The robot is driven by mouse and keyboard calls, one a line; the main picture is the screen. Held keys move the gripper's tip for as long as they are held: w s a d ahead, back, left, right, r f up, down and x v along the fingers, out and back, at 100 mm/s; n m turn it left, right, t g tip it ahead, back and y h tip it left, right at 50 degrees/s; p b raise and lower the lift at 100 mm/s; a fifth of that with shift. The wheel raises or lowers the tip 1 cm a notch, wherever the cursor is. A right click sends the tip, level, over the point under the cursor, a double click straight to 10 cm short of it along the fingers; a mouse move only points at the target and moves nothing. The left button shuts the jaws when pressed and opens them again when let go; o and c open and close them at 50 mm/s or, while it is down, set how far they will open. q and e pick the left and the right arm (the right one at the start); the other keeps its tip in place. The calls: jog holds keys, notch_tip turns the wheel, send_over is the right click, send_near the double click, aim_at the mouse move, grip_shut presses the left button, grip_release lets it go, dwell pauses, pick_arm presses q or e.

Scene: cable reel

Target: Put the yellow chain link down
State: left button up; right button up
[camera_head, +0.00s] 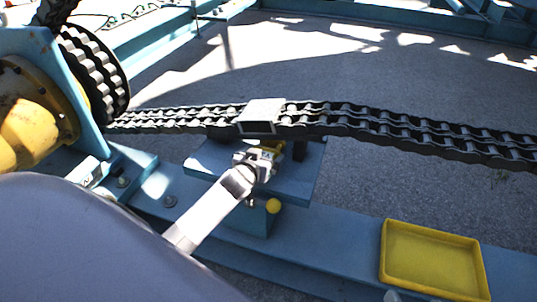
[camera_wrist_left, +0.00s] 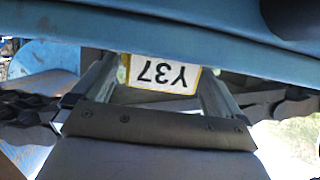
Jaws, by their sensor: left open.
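The yellow chain link (camera_head: 267,147) shows only as a small yellow patch beside the chain, just below a grey block, partly hidden by my left gripper (camera_head: 257,163). In the left wrist view, a white plate with a yellow edge, marked Y37 (camera_wrist_left: 160,76), appears upside down between my two fingers. It seems to be the link's face. The fingers stand apart on either side of it, and my left gripper is open. Whether a finger touches the link cannot be told. My right gripper does not show.
The double roller chain (camera_head: 400,130) runs across the view from the sprocket (camera_head: 95,70) at the left. The grey block (camera_head: 262,114) sits on it, above a blue stand (camera_head: 300,185). A yellow tray (camera_head: 386,250), empty, lies on the blue beam (camera_head: 335,245) at the lower right. A yellow knob (camera_head: 273,206) sticks out below my gripper.

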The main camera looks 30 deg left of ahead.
pick_arm(q)
jog(key=shift+w+f, duration=0.1)
jog(key=shift+w, duration=0.1)
jog(key=c, duration=1.4)
jog(key=shift+c, duration=0.8)
jog(key=shift+a, duration=0.1)
jog(key=shift+r, duration=0.25)
